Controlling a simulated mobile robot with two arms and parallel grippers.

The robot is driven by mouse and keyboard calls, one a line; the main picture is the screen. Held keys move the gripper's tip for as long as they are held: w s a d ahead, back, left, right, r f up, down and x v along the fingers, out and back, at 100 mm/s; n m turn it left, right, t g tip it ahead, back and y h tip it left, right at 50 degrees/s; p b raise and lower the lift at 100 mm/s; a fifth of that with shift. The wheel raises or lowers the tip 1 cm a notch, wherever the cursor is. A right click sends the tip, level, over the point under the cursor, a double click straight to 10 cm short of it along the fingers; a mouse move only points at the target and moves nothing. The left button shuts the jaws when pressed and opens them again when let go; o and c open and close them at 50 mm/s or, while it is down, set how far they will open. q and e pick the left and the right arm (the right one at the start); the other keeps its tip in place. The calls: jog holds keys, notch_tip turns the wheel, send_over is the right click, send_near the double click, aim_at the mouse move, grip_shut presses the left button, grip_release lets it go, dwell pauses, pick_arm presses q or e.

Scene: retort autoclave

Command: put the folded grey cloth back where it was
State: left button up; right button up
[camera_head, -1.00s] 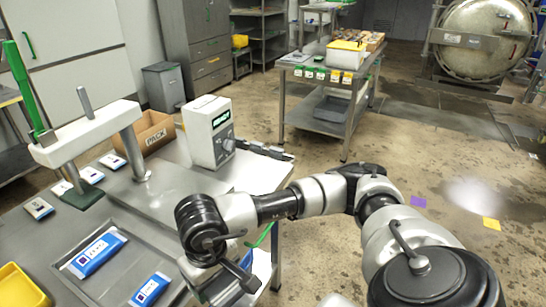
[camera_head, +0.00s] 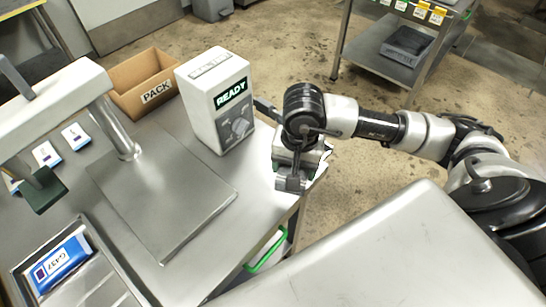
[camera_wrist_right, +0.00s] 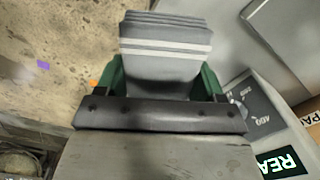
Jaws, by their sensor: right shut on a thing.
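The folded grey cloth (camera_wrist_right: 166,52), with pale stripes across it, sits between the green fingers of my right gripper (camera_wrist_right: 163,82) in the right wrist view. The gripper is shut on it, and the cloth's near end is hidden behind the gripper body. In the head view my right gripper (camera_head: 290,180) points down at the right edge of the steel table, just right of the READY box (camera_head: 215,100). The cloth is hard to make out there, and I cannot tell whether it touches the table. My left gripper is not in view.
A bare steel plate (camera_head: 160,200) lies left of the gripper. A PACK carton (camera_head: 145,85) and a white press (camera_head: 50,105) stand behind and left of it. A tray (camera_head: 35,270) holds a blue pouch (camera_head: 62,262). A cart (camera_head: 345,45) stands beyond.

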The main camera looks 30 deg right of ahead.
jog(key=d+m, duration=0.3)
jog(key=m, duration=0.1)
jog(key=shift+s+d+r+p, duration=0.1)
jog(key=shift+s+r+p, duration=0.05)
jog(key=shift+s+p, duration=0.15)
jog(key=shift+d+m, duration=0.25)
jog(key=shift+m, duration=0.25)
jog(key=shift+w+p, duration=0.15)
jog(key=shift+p, duration=0.15)
jog(key=p, duration=0.3)
send_over(270, 169)
notch_tip(270, 169, down, 7)
jog(key=shift+d+r, duration=0.1)
jog(key=shift+r, duration=0.1)
jog(key=shift+f, duration=0.15)
notch_tip(270, 169, down, 3)
jog(key=shift+f+p, duration=0.15)
jog(key=shift+p, duration=0.5)
jog(key=shift+f, duration=0.3)
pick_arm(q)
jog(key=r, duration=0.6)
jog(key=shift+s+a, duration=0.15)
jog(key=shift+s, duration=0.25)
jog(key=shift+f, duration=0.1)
pick_arm(e)
jog(key=shift+f, duration=0.1)
